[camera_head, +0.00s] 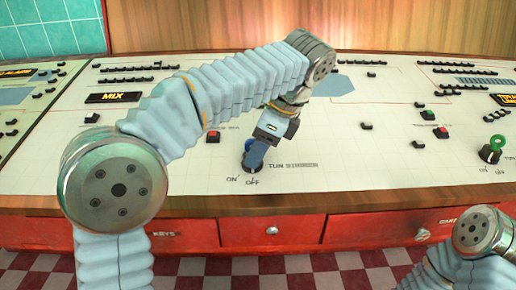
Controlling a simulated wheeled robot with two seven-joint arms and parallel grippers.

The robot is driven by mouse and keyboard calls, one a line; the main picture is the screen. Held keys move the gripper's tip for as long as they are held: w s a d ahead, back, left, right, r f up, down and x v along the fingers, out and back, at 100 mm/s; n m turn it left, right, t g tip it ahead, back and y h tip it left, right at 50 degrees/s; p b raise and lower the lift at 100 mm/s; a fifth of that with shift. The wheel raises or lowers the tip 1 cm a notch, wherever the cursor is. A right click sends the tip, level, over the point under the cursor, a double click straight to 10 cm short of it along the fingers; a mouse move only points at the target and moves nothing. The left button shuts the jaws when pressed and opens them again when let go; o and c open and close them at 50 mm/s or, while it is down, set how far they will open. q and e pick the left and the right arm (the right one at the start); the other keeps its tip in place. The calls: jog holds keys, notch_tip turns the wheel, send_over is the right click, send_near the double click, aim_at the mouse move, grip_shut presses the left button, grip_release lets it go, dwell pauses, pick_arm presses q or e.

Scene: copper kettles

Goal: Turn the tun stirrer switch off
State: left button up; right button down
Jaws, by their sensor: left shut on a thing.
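The tun stirrer switch (254,158) stands on the pale console top, left of the printed words "TUN STIRRER". It has a blue handle on a dark base, with "ON" and "OFF" marks in front of it. My left gripper (262,142) reaches down from above and is shut on the blue handle, hiding its upper part. The handle leans slightly, its top to the right; I cannot tell which mark it is set to. My right arm shows at the lower right, but its gripper is out of view.
The console (340,170) carries rows of small black buttons and a "MIX" sign (114,97). A second switch with a green ring handle (497,141) stands at the right. Red drawers (271,232) line the front below the wooden edge. The panel right of the stirrer switch is mostly clear.

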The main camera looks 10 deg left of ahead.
dwell(0.3)
pick_arm(q)
jog(key=o, duration=1.1)
jog(key=shift+c, duration=0.2)
